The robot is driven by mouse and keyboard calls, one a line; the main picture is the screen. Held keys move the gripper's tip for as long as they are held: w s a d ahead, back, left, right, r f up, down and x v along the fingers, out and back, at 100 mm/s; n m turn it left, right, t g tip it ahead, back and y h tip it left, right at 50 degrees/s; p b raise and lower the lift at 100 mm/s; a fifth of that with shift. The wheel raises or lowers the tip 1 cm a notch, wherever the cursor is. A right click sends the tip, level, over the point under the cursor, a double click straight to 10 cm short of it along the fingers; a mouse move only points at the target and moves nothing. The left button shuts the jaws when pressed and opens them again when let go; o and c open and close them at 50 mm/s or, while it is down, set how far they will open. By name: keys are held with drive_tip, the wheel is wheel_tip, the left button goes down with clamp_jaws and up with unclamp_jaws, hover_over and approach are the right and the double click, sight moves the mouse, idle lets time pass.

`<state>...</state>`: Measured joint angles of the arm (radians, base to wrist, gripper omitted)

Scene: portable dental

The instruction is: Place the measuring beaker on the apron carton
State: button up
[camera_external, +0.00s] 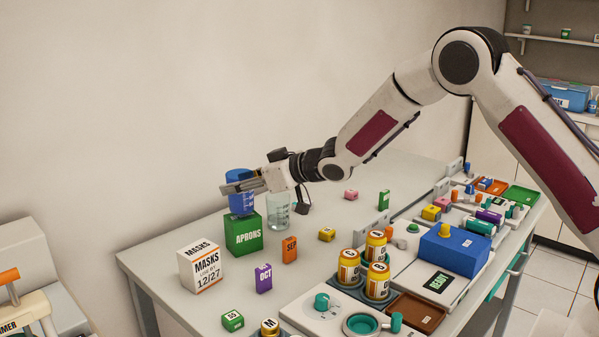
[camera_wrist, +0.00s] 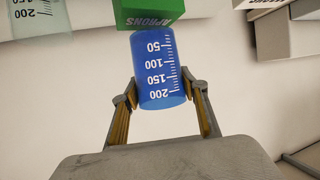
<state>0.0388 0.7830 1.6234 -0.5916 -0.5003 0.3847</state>
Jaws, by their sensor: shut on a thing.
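The blue measuring beaker (camera_external: 241,204) is upright, with its base on or just above the top of the green apron carton (camera_external: 244,238); I cannot tell whether they touch. My gripper (camera_external: 239,186) comes in from the right and is shut on the beaker near its rim. In the wrist view, the two fingers of my gripper (camera_wrist: 160,92) press the sides of the blue beaker (camera_wrist: 155,65), whose white scale shows upside down. The green carton (camera_wrist: 150,10) shows at the top edge, partly behind the beaker's base.
A clear beaker (camera_external: 279,212) stands just right of the carton. A white masks box (camera_external: 202,266) is at its front left. Small orange (camera_external: 289,250) and purple (camera_external: 264,278) boxes stand nearby.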

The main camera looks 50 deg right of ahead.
drive_tip(key=shift+f, duration=0.7)
drive_tip(key=shift+f, duration=0.15)
drive_tip(key=o, duration=1.2)
drive_tip(key=shift+r, duration=0.2)
drive_tip(key=shift+s, duration=0.15)
drive_tip(key=v, duration=1.1)
drive_tip(key=shift+s, duration=0.35)
drive_tip(key=shift+d, duration=0.1)
drive_tip(key=shift+r, duration=0.15)
